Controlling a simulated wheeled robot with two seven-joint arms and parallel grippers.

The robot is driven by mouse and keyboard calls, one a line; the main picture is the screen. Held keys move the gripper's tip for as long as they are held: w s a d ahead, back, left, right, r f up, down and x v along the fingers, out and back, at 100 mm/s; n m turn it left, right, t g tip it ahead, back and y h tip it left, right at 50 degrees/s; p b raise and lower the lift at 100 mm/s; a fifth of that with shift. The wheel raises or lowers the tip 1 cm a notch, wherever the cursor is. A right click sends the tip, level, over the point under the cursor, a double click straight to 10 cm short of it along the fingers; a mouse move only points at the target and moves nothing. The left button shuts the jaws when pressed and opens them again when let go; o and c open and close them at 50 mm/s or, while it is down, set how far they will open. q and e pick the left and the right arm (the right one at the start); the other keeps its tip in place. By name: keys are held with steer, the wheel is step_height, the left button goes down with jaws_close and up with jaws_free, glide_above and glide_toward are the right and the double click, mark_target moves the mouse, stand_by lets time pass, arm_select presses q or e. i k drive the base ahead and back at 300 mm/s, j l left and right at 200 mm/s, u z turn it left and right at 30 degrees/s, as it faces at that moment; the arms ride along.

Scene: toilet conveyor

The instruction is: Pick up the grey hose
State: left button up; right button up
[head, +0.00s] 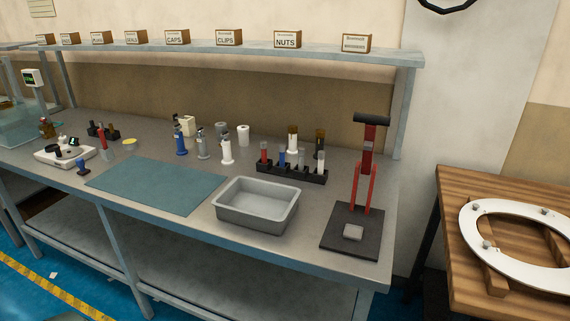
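A slim grey upright piece with a metal-looking top (202,144) stands on the grey workbench (270,240), toward the back middle. It appears to be the grey hose, though it is too small to be sure. A similar blue piece (181,140) stands just left of it, and a white one (226,150) just right. They stand close together, with narrow gaps. Neither of my grippers is in view.
Pale rolls (243,135) stand behind the upright pieces. A blue-green mat (158,185) and grey tray (256,204) lie in front. A labelled shelf (210,49) runs above the bench's back.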

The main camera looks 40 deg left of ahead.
mark_target(301, 150)
steer(key=k+j, duration=0.15)
steer(key=j, duration=0.25)
steer(key=k+j, duration=0.1)
steer(key=j, duration=0.3)
steer(key=k+j, duration=0.15)
steer(key=j, duration=0.25)
steer(key=k+j, duration=0.1)
steer(key=j, duration=0.3)
steer(key=k+j, duration=0.15)
steer(key=j, duration=0.2)
